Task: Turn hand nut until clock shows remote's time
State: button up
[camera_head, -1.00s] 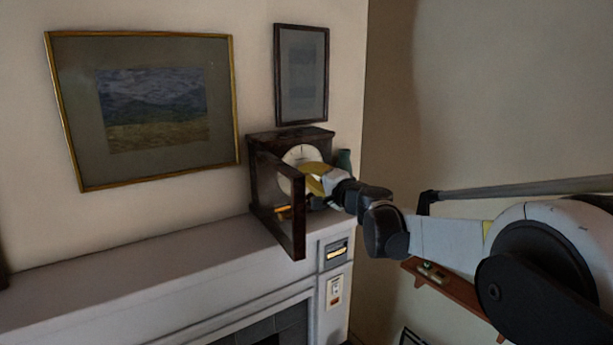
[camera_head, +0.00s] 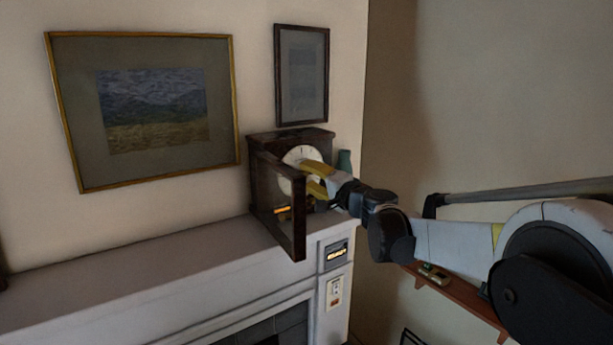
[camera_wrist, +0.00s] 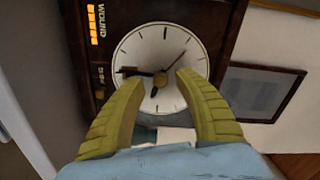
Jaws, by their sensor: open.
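The clock (camera_head: 262,190) is a dark wooden case on the mantel with its glazed door (camera_head: 299,215) swung open. Its white dial (camera_wrist: 142,48) faces the wrist camera. A dark hand (camera_wrist: 130,70) points left in that picture, a shorter dark one points down, and a thin reddish one points up and right. No remote is clearly identifiable.
The mantel (camera_head: 130,265) is clear left of the clock. A small yellowish display (camera_head: 337,252) and a white panel (camera_head: 334,291) are on its front. A green vase (camera_head: 344,161) stands right of the clock. A reddish shelf (camera_head: 465,297) holds a small object (camera_head: 433,272).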

jog(key=v, duration=1.1)
jog(key=shift+a, duration=0.1)
